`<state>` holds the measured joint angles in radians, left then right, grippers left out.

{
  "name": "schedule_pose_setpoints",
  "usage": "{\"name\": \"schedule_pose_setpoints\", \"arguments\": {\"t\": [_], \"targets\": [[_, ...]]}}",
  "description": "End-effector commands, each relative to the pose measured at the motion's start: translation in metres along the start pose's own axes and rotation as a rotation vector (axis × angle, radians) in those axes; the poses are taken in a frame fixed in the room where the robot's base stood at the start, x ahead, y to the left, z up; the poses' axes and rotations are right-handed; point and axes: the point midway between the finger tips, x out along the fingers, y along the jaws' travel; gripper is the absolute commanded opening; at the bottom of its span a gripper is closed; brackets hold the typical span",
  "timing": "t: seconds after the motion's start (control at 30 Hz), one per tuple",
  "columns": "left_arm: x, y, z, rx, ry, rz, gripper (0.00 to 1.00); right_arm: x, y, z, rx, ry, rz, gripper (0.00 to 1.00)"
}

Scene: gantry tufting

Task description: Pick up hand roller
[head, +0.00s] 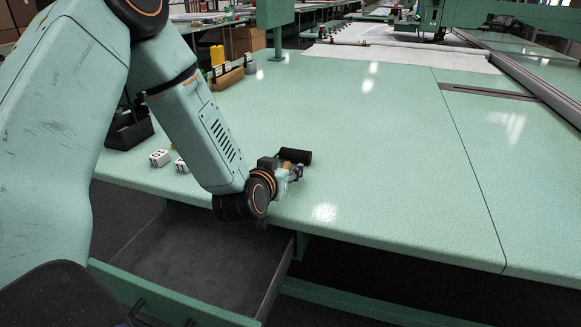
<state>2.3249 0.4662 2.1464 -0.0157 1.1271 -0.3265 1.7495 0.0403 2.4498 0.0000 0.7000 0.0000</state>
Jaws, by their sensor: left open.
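The hand roller, with a black cylinder head (296,156), lies on the green table near its front edge, in the middle of the head view. A small brownish part shows just below the cylinder. My left gripper (290,174) is right at the near side of the roller, low over the table, and is open. The wrist and gripper hide the rest of the roller, so I cannot tell whether the fingers touch it. My right gripper is out of view.
The green table (370,200) is clear to the right. Two white marked blocks (160,158) and a black bin (128,130) are at left. A wooden holder (227,80) with yellow items stands behind. An open drawer (200,255) hangs below the table edge.

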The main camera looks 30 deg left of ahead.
Motion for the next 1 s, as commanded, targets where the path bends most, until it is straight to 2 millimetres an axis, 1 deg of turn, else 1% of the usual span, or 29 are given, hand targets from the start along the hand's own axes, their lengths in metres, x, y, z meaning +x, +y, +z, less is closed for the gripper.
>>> {"name": "schedule_pose_setpoints", "arguments": {"t": [0.17, 0.73, 0.77, 1.0], "targets": [[0.0011, -0.0015, -0.0011, -0.001, 0.001, 0.0, 0.49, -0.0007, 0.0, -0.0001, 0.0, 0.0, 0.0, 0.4], [0.0013, -0.0021, -0.0014, -0.001, 0.001, 0.0, 0.01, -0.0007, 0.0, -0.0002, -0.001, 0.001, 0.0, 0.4], [0.0013, -0.0021, -0.0014, -0.001, 0.001, 0.0, 0.0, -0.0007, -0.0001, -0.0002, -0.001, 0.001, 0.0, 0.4], [0.0014, -0.0021, -0.002, -0.001, 0.003, 0.0, 0.0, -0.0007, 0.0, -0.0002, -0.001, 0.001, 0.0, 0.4]]}}
